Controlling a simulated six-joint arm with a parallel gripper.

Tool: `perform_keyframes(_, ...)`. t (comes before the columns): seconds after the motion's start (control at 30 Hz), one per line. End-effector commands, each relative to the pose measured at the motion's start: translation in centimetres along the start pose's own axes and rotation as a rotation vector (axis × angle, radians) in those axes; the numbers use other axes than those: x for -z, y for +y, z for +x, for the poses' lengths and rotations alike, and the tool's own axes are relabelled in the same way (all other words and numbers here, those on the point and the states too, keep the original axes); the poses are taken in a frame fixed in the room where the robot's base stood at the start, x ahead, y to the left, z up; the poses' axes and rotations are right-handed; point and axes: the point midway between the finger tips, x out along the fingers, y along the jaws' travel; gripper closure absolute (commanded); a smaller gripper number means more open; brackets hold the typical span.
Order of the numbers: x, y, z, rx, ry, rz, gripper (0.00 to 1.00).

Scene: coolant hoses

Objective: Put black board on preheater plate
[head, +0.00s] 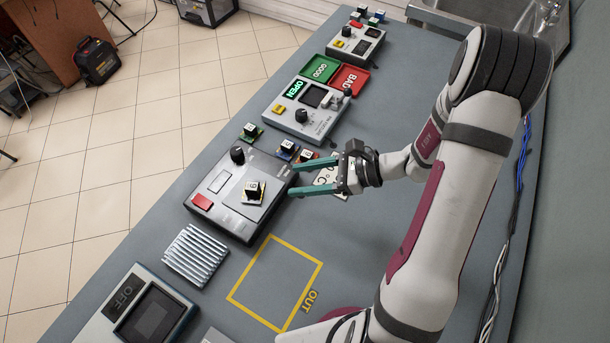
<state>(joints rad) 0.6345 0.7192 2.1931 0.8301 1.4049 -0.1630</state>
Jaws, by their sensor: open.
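My gripper (292,179) is open, with its two teal fingers apart and pointing left, near the right edge of a grey device. That device has a knob, a red button and a pale plate (236,186) that looks like the preheater plate. A small pale or tan board with a black labelled block (255,191) sits on the plate, left of my fingertips. Nothing shows between the fingers. Boards with black blocks stand behind the device: green (250,132), blue (287,149) and orange (307,157). I cannot tell which board is the black one.
A silver finned block (195,255) lies near a yellow OUT outline (232,297), which is empty. Behind are a device reading OPEN (318,128), a green GOOD tray (318,67) and a red BAD tray (347,79). A white lettered sheet (329,184) lies under my gripper.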

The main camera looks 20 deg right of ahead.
Motion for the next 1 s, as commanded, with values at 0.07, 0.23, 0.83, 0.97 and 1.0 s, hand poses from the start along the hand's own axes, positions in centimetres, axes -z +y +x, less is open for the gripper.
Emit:
perform_keyframes(0.07,-0.5,0.3,-0.5,-0.013,0.007,-0.019,0.41)
perform_keyframes(0.23,-6.5,6.5,-0.8,-0.273,0.146,-0.345,0.41)
perform_keyframes(0.83,-8.4,19.8,-9.3,-0.778,0.736,-1.306,0.41)
perform_keyframes(0.97,-8.5,19.8,-9.3,-0.777,0.735,-1.305,0.41)
perform_keyframes(1.0,-8.5,19.8,-9.3,-0.777,0.735,-1.305,0.41)
